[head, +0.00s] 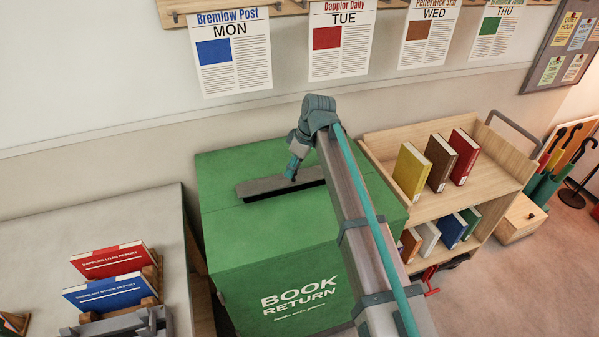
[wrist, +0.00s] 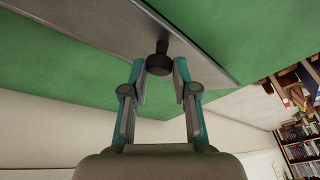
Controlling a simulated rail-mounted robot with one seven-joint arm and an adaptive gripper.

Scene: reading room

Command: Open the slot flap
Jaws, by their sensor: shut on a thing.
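The green book return box (head: 285,240) stands against the wall in the head view. On its top is the grey slot flap (head: 262,185), with a dark strip along its near edge; I cannot tell for sure how far it is lifted. My gripper (head: 292,174) reaches down to the flap's right part. In the wrist view the grey flap (wrist: 205,62) crosses the green top, and a dark round knob (wrist: 158,64) stands out from it. My gripper (wrist: 160,72) is shut on this knob, one finger on each side. The knob is hidden in the head view.
A wooden book cart (head: 480,175) stands close on the box's right. A grey desk (head: 90,225) with report holders is on the left. Newspaper sheets (head: 230,50) hang on the wall above. The green top around the flap is clear.

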